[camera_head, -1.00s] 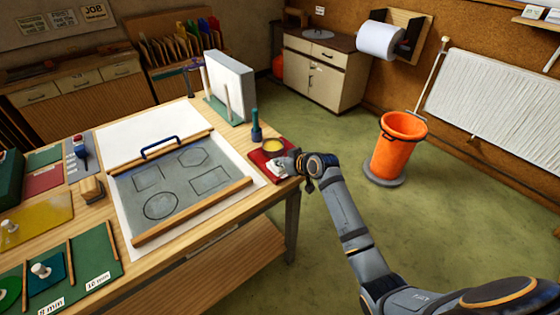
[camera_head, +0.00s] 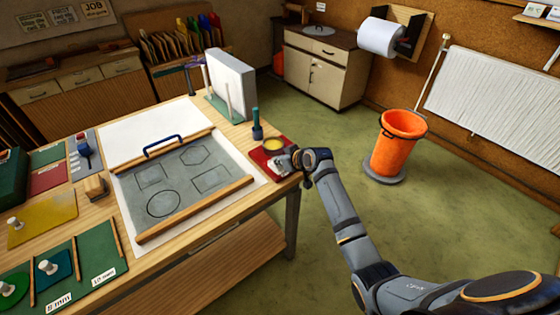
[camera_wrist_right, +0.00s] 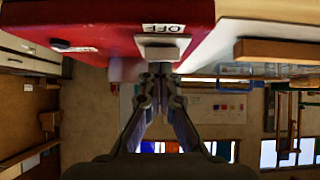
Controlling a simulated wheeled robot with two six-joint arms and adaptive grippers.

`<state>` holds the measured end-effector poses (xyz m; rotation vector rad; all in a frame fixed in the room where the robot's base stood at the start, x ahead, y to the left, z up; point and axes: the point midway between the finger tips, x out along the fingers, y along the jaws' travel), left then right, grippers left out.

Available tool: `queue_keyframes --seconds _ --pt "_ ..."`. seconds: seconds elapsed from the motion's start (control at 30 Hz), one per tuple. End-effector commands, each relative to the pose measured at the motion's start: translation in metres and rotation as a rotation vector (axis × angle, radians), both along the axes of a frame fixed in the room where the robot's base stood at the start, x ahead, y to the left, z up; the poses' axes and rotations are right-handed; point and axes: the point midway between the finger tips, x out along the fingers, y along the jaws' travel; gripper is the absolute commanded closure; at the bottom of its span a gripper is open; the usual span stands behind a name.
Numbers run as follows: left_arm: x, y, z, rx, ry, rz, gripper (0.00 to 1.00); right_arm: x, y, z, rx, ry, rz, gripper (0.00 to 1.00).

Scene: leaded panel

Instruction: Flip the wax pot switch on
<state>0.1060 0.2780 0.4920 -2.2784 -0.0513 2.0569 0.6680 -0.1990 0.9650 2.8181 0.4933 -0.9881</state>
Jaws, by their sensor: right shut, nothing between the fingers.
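The wax pot (camera_head: 273,144) holds yellow wax and sits on a red base (camera_head: 261,160) at the right corner of the workbench. The red base also fills the top of the right wrist view (camera_wrist_right: 110,22). A pale switch (camera_wrist_right: 163,45) is on its face, beside an upside-down OFF label (camera_wrist_right: 163,28). My right gripper (camera_head: 279,168) is at the front of the base. In the right wrist view its fingertips (camera_wrist_right: 158,72) are shut, empty and just below the switch; I cannot tell whether they touch it. My left gripper is not in view.
A green-handled tool (camera_head: 256,126) stands close behind the pot. A lightbox-like white panel (camera_head: 231,82) stands upright farther back. The drawing board (camera_head: 180,175) with wooden strips lies left of the pot. An orange bin (camera_head: 398,146) stands on open floor to the right.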

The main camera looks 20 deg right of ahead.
Motion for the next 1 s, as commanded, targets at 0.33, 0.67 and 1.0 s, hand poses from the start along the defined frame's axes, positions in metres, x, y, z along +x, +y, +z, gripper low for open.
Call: queue_keyframes --seconds 0.33,0.67,1.0 --pt "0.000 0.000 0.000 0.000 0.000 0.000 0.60 0.009 0.003 0.005 0.001 -0.002 0.000 1.00" --pt "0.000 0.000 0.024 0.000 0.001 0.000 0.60 0.013 0.003 0.030 0.002 -0.004 -0.003 1.00" --pt "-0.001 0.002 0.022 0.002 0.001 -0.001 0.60 -0.013 -0.010 0.089 -0.004 -0.008 -0.008 1.00"
